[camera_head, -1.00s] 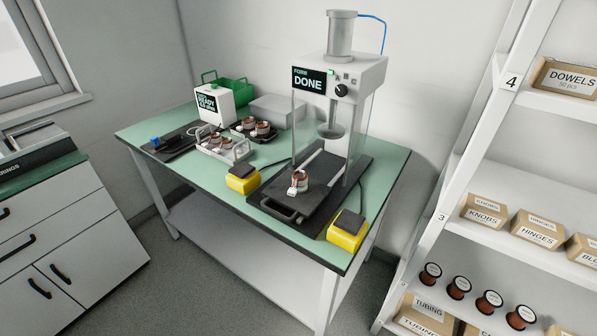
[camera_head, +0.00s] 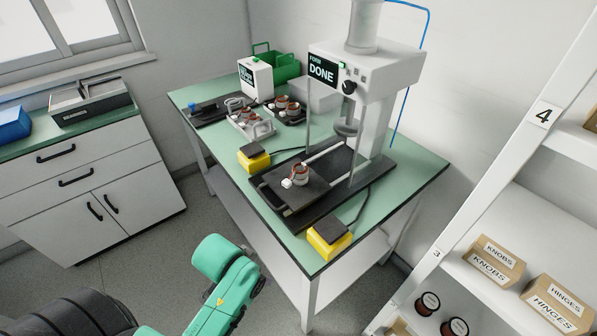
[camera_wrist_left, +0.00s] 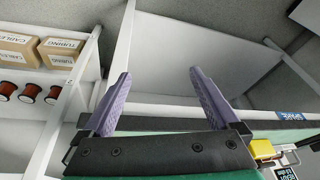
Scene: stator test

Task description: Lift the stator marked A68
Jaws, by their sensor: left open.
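A copper-wound stator with a white connector (camera_head: 300,174) sits on the dark plate (camera_head: 278,190) at the front of the press. More stators stand in a white tray (camera_head: 262,133) and in a black tray (camera_head: 297,120) farther back on the bench. No A68 marking is legible on any of them. My left gripper (camera_wrist_left: 160,73) shows in the left wrist view with its two purple fingers apart and nothing between them. It is away from the stators. In the head view my green left arm is low in front of the bench; my right gripper is not in view.
The press (camera_head: 365,65) reads DONE, and yellow pedal-like boxes flank its plate, one on the left (camera_head: 254,157) and one on the right (camera_head: 329,240). A white shelf unit with cardboard boxes (camera_head: 494,262) stands at right. A drawer cabinet (camera_head: 95,180) stands at left.

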